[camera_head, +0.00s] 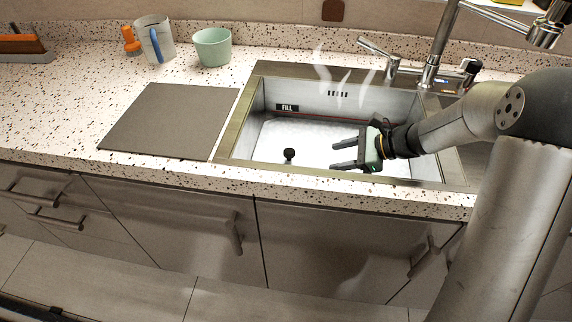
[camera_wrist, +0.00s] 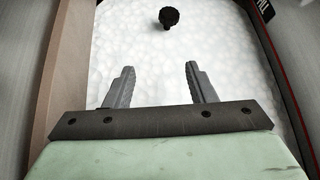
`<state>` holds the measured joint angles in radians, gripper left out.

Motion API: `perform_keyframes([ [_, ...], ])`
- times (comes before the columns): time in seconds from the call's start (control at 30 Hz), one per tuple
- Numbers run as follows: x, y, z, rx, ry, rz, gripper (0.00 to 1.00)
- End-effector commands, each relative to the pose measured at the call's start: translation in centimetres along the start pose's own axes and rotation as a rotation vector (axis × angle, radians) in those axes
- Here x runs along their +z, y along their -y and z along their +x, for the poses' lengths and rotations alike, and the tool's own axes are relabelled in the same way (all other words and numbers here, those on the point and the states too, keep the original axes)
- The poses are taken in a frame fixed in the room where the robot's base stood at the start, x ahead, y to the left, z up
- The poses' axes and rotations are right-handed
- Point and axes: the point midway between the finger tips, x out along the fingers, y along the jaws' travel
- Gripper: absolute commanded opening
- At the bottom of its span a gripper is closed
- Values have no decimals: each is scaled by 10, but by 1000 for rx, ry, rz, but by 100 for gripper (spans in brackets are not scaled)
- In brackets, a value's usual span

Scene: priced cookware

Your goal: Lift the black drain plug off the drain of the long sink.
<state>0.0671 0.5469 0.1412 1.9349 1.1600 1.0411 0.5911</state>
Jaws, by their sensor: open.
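The black drain plug (camera_head: 289,154) shows as a small dark knob in the left part of the long sink (camera_head: 240,130). White foam or suds surround it, and the drain under it is hidden. In the wrist view the plug (camera_wrist: 169,17) is near the top, beyond the fingertips and roughly centred between them. My gripper (camera_head: 333,156) is over the sink, to the right of the plug, with its fingers pointing left toward it. In the wrist view my gripper's two fingers (camera_wrist: 160,68) are apart with nothing between them.
Steam-like wisps (camera_head: 345,75) rise over the sink. A faucet (camera_head: 432,65) stands behind it at the right. A dark board (camera_head: 170,120) lies left of the sink. A green cup (camera_head: 212,47) and a jug (camera_head: 152,40) stand at the back left. The sink's front rim (camera_head: 300,175) is close to my gripper.

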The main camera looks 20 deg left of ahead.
Motion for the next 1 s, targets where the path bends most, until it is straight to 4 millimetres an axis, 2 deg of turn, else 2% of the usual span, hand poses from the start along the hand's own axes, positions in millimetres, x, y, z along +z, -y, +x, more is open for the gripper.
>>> perform_keyframes([
  [0.03,-8,5,15,-5,59,66,50],
  [0.2,-10,17,33,-24,175,187,50],
  [0.33,-8,19,47,-25,194,207,50],
  [0.6,1,20,91,-24,191,203,50],
  [0.87,5,20,107,-25,190,203,50],
  [1.0,11,17,123,-23,191,203,50],
])
